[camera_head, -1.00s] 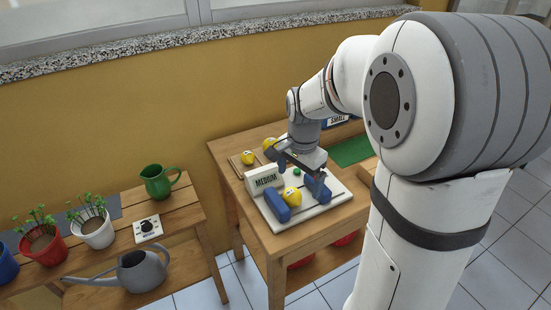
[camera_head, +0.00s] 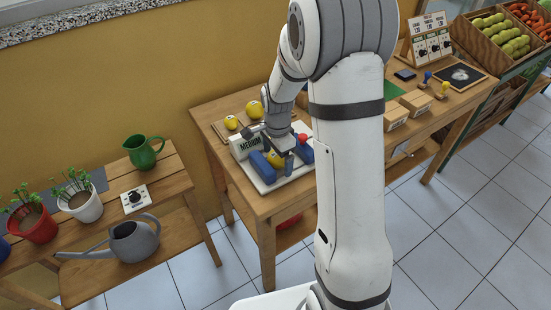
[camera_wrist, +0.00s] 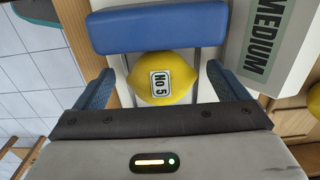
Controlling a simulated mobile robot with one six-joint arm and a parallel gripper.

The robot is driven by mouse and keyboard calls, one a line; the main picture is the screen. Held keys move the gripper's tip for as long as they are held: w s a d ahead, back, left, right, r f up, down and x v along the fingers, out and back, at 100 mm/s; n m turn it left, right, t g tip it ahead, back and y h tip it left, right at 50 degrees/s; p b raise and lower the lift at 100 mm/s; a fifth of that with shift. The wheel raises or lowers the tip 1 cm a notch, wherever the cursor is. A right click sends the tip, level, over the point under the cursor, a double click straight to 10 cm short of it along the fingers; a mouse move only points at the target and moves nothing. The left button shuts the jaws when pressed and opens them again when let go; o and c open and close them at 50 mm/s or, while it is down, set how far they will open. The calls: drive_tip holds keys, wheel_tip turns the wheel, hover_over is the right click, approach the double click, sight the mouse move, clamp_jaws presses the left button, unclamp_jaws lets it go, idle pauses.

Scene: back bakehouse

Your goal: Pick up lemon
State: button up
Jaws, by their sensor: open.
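A yellow lemon (camera_head: 275,158) lies on a white tray (camera_head: 257,184) between two blue blocks. In the wrist view the lemon (camera_wrist: 162,78) bears a label "No 5". A blue block (camera_wrist: 158,27) lies just beyond it. My gripper (camera_head: 276,150) is over the tray at the lemon. In the wrist view my gripper (camera_wrist: 162,74) is open. Its blue pads are on the left and right of the lemon, with a gap on each side. My wrist and arm hide part of the tray.
Two more lemons, one left (camera_head: 231,122) and one right (camera_head: 254,109), sit at the table's back. A red knob (camera_head: 302,137) is near my wrist. A green jug (camera_head: 143,151) stands on the left bench.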

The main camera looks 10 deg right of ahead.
drive_tip(key=shift+c, duration=0.4)
drive_tip(key=c, duration=1.1)
